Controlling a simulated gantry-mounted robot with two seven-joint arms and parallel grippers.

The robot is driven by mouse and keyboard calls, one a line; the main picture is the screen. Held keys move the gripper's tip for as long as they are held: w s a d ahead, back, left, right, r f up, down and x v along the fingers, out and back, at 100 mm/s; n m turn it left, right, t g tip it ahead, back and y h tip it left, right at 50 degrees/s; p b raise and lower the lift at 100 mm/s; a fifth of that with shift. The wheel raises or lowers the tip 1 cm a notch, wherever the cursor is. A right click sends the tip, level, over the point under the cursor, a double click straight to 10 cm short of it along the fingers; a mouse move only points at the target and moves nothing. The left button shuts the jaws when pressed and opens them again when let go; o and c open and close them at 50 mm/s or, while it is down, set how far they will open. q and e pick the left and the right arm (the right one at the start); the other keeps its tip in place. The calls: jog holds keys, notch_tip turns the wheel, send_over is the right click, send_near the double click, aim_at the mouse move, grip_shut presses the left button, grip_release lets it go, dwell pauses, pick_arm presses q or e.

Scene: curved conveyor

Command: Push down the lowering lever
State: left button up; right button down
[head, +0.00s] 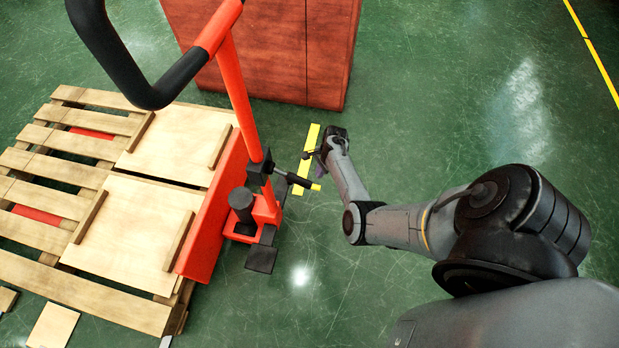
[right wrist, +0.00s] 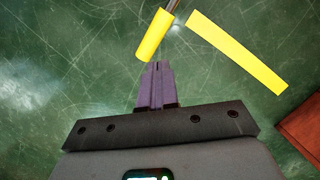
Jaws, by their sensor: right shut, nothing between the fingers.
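The red pallet jack (head: 240,130) stands upright with a black loop handle (head: 125,70). A short dark lever (head: 297,181) sticks out to the right from its lower column and ends in a yellow tip (head: 316,187). In the right wrist view the yellow tip (right wrist: 155,35) sits on a metal rod, just beyond my fingertips. My right gripper (head: 319,166) is beside the lever's end, at its upper right in the head view. Its purple-grey fingers (right wrist: 157,66) are shut and empty; a small gap to the tip shows, but depth and contact are unclear. My left gripper is out of view.
Wooden pallets (head: 70,235) lie left of the jack. A large reddish box (head: 280,50) stands behind it. A yellow floor strip (head: 306,155) lies near the lever, also seen in the right wrist view (right wrist: 235,50). The green floor (head: 440,110) at right is clear.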

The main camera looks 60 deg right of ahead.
jog(key=p+v, duration=0.4)
jog(key=v, duration=0.4)
jog(key=shift+d+r+p, duration=0.15)
jog(key=shift+r+p, duration=0.1)
jog(key=shift+p, duration=0.15)
jog(key=shift+s, duration=0.15)
